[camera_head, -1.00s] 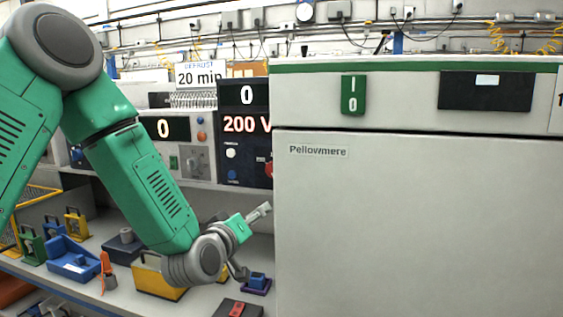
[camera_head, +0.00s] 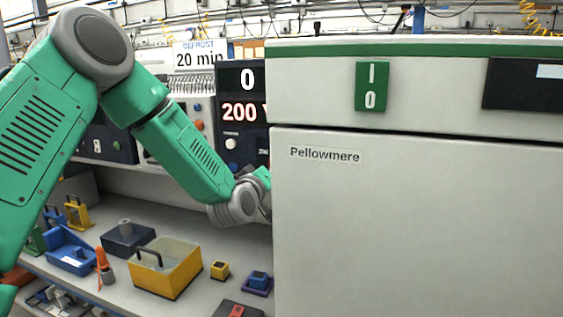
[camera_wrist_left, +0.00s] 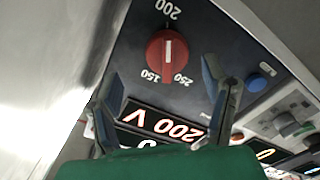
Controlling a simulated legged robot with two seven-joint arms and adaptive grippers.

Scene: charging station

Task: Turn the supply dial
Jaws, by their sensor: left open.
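The red supply dial (camera_wrist_left: 168,57) sits on a dark panel in the left wrist view, with marks 150, 200 and 250 around it. Its white line points toward the 200 mark. The supply display (camera_head: 244,112) reads 200 in the head view, with a 0 above it; the wrist view shows 200 V upside down (camera_wrist_left: 165,124). My left gripper (camera_wrist_left: 160,70) is open, its fingers spread on either side of the dial's lower part in the picture; contact cannot be told. In the head view the cabinet hides the dial and this gripper. My right gripper is not in view.
The large white Pellowmere cabinet (camera_head: 420,220) stands close on the right, beside my left wrist. A blue button (camera_wrist_left: 258,81) sits near the right finger.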

